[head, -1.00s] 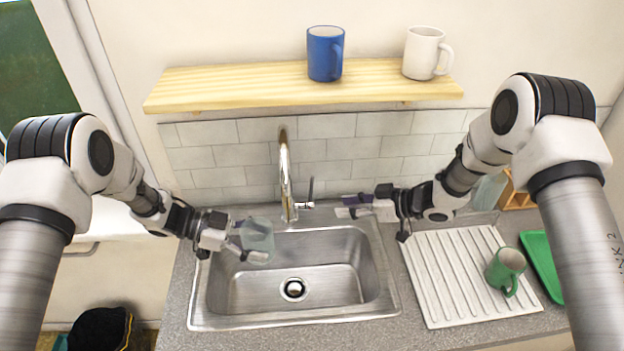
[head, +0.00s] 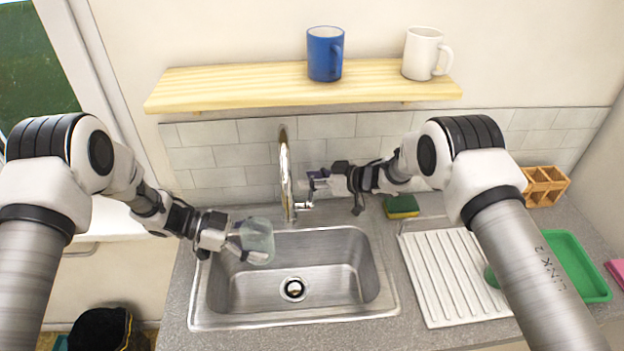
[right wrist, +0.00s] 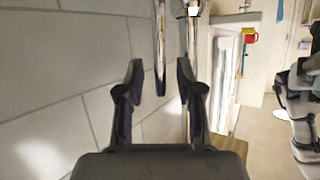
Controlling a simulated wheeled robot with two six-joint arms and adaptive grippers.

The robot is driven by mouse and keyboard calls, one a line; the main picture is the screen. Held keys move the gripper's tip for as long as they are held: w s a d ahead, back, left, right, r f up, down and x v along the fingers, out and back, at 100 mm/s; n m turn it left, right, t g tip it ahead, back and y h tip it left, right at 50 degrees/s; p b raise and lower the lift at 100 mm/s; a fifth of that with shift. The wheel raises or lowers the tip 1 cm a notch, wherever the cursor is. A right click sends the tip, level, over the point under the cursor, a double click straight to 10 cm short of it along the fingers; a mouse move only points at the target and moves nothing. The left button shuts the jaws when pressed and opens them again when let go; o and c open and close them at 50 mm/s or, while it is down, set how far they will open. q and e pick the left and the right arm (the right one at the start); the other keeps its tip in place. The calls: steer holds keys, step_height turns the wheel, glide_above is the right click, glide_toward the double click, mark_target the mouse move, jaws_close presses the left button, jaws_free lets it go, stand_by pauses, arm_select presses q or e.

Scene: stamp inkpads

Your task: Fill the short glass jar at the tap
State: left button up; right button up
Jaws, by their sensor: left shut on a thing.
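The short glass jar (head: 259,238) is clear with a pale green tint. My left gripper (head: 240,247) is shut on it and holds it over the left rear part of the sink, left of and below the tap. The tap (head: 285,170) is a chrome arched spout behind the sink; no water stream shows. Its lever is largely hidden by my right gripper (head: 313,180), which is just right of the spout. In the right wrist view my right gripper (right wrist: 160,85) has its fingers apart, with shiny metal tap parts (right wrist: 160,40) beyond and between them.
The steel sink (head: 215,300) has a drain in its middle. Right of it are a white drainboard (head: 440,270), a green tray (head: 590,270), a sponge (head: 402,206) and a wooden caddy (head: 545,186). A shelf (head: 230,85) above holds a blue mug (head: 325,55) and a white mug (head: 422,55).

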jaws_close()
steer(key=shift+s+f+n+t+y, duration=0.25)
steer(key=shift+s+n+t+y, duration=0.1)
steer(key=shift+s+n+t, duration=0.4)
steer(key=shift+s+f+n+t+y, duration=0.2)
steer(key=shift+s+n+t+y, duration=0.35)
steer(key=shift+s, duration=0.35)
steer(key=shift+s+f+n+t+y, duration=0.25)
steer(key=shift+s+n+t, duration=0.25)
steer(key=shift+s+n, duration=0.25)
steer(key=shift+s, duration=0.1)
